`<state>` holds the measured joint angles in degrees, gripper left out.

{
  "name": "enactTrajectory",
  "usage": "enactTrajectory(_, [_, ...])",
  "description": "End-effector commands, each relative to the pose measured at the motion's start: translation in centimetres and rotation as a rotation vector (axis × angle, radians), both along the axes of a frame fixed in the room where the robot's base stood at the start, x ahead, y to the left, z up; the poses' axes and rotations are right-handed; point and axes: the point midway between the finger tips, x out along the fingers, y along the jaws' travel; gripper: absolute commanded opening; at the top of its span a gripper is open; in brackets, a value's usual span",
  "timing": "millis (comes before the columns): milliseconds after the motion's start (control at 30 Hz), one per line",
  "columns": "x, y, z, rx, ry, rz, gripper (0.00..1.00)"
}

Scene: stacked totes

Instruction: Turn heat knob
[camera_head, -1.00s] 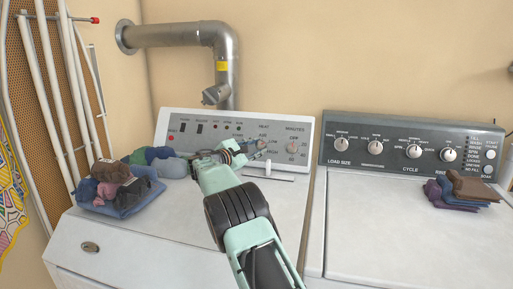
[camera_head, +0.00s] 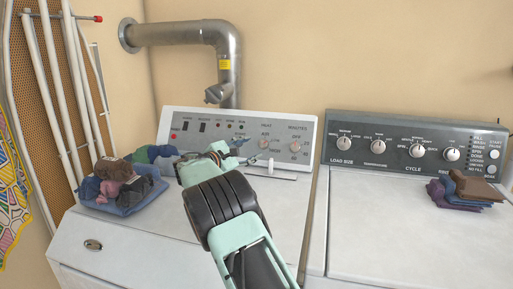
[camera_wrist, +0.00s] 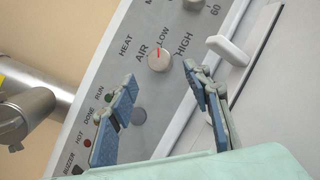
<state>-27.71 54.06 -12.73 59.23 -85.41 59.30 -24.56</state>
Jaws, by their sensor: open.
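The heat knob (camera_head: 264,144) is a small round grey dial on the control panel of the left machine. In the wrist view the heat knob (camera_wrist: 159,61) shows a red mark pointing toward LOW, with AIR and HIGH on either side. My gripper (camera_head: 246,151) is just left of the knob in the head view. In the wrist view my gripper (camera_wrist: 158,79) has its two blue-padded fingers spread apart. The knob appears beyond the fingertips, in line with the gap between them, and nothing is held. I see no contact with the knob.
A minutes knob (camera_head: 296,146) sits right of the heat knob. A white handle (camera_wrist: 230,50) stands out below the panel. Folded clothes (camera_head: 128,188) lie on the left machine. A metal duct (camera_head: 180,35) rises behind it. Another machine (camera_head: 405,225) stands to the right.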

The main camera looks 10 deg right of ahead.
Motion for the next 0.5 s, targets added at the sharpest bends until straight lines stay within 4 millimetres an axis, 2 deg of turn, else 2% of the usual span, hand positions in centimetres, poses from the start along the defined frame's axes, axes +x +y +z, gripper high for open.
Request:
enactTrajectory(33, [-0.9, 1.0, 0.2, -0.001, 0.002, 0.004, 0.45])
enactTrajectory(200, [-3.1, 2.9, 0.5, -0.002, 0.0, 0.002, 0.45])
enactTrajectory(500, [-4.5, 4.2, 0.6, 0.001, -0.001, 0.0, 0.45])
